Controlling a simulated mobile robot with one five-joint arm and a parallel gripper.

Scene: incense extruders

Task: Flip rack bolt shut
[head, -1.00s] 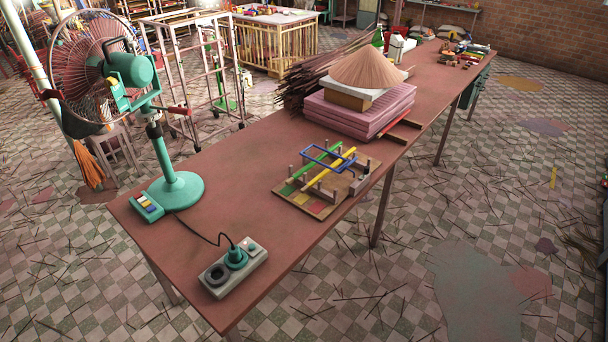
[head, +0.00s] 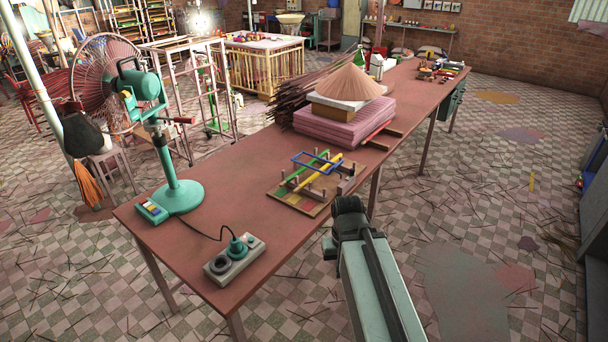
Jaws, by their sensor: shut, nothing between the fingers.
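A pale metal rack (head: 193,100) with an open frame stands on the floor behind the table in the head view, partly covered by the fan. A dark red bar shows near its lower left side, but I cannot tell whether it is the bolt. The bolt and its position cannot be made out at this distance. My arm reaches up from the bottom edge, right of the table, and ends in a dark joint. My gripper is not visible in this view. The visible part of my arm is well apart from the rack, with the table between them.
A long reddish table (head: 240,180) fills the middle. It carries a green fan (head: 180,190), a socket block (head: 235,260), a small wooden frame board (head: 311,180) and pink stacked blocks (head: 330,127). A wooden crib-like crate (head: 265,65) stands behind. Thin sticks litter the floor.

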